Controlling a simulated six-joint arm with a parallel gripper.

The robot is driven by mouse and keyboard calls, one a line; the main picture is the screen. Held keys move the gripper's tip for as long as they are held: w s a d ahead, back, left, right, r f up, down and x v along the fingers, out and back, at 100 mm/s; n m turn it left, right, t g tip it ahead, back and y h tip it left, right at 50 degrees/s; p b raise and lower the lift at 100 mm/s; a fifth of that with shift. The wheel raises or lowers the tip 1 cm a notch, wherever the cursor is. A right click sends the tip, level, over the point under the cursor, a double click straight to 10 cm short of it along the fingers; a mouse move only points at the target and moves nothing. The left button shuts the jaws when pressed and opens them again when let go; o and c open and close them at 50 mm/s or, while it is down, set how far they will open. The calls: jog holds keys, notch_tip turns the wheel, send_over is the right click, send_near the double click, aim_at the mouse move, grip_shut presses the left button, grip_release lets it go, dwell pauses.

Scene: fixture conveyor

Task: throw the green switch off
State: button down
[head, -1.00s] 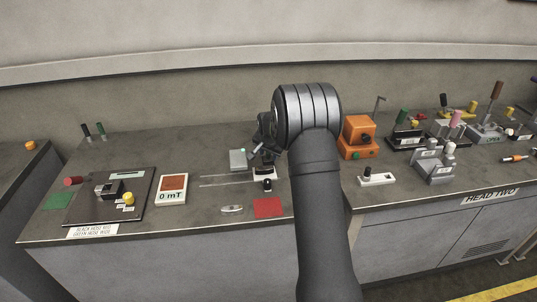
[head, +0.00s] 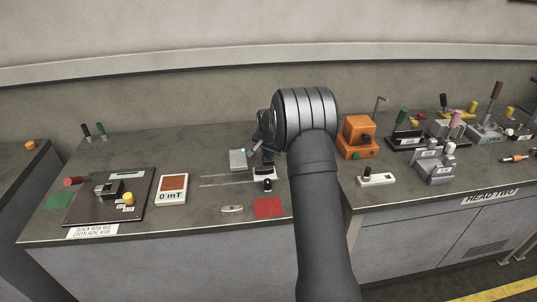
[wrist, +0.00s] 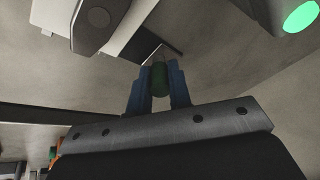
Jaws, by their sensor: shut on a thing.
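In the wrist view, a rounded green handle (wrist: 159,78) sits between the two blue fingers of my gripper (wrist: 159,88), which is shut on it. I take it for the green switch's handle. Its base is not clearly visible. In the head view, my gripper (head: 263,140) is over the back middle of the bench, just behind the slotted plate. My arm hides part of that area, and the green handle cannot be made out there.
A small grey box (head: 238,160) stands left of my gripper. An orange box (head: 359,138) stands right of my wrist. A white-framed meter reading 0 mT (head: 172,189) and a red mat (head: 269,207) lie nearer the front. Several levers crowd the right side.

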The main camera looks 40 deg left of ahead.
jog(key=g+h, duration=0.1)
jog(key=w+a+g+h, duration=0.1)
jog(key=shift+h, duration=0.3)
jog(key=shift+w+a+g+h, duration=0.25)
jog(key=shift+g+h, duration=0.45)
jog(key=shift+g, duration=0.2)
jog(key=shift+a, duration=0.1)
jog(key=c, duration=1.3)
grip_release()
